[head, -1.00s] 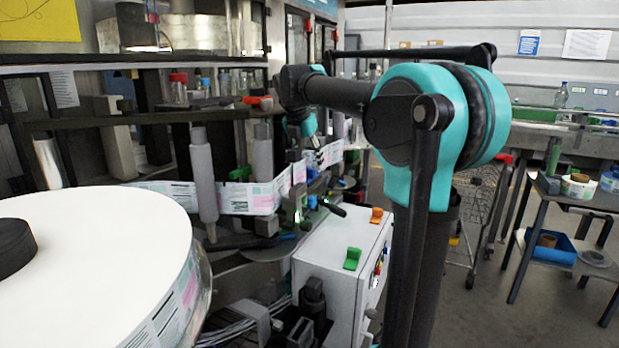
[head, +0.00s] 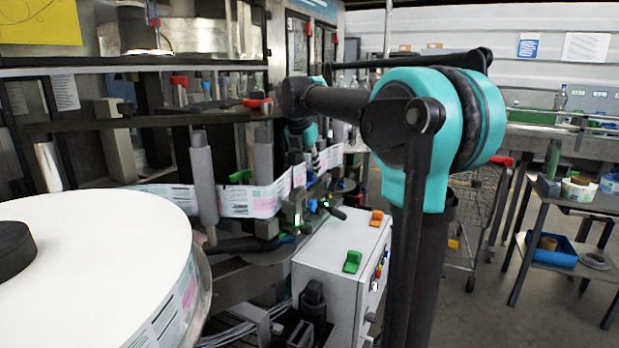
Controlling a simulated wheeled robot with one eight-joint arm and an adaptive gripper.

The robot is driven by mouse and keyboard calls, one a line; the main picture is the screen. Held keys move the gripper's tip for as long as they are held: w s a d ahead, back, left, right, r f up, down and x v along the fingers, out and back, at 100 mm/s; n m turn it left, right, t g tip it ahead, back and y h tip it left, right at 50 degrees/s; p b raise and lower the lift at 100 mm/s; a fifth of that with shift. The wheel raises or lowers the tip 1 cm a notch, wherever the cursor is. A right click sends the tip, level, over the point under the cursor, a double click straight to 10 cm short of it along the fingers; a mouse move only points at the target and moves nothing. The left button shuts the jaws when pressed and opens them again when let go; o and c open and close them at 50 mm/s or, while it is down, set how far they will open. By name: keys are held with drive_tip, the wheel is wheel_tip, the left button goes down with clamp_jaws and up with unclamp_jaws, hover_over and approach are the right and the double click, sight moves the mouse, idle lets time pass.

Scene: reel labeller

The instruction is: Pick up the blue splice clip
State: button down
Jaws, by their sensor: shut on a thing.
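My gripper (head: 296,160) is small and far off at the end of my arm, pointing down behind the label web at the machine. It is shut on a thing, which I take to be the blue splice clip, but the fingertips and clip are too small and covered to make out. No blue clip shows on the white cabinet (head: 322,250). A green clip (head: 352,262) and an orange clip (head: 376,217) sit on that cabinet's top.
The label web (head: 250,200) runs around grey rollers (head: 203,180) near my gripper. A big white label reel (head: 110,235) fills the lower left. A shelf rail (head: 150,118) crosses behind. A side table (head: 575,205) stands at the right, with open floor before it.

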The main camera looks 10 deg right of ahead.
drive_tip(key=shift+r, duration=0.15)
wheel_tip(320, 180, up, 19)
hover_over(309, 172)
drive_tip(key=shift+w+d+f, duration=0.1)
drive_tip(key=shift+w+f, duration=0.05)
drive_tip(key=shift+f, duration=3.5)
drive_tip(key=shift+w+f, duration=0.15)
drive_tip(key=shift+f, duration=3.45)
drive_tip(key=shift+f, duration=0.15)
drive_tip(key=shift+f, duration=1.95)
drive_tip(key=shift+f, duration=0.4)
drive_tip(key=c, duration=1.1)
unclamp_jaws()
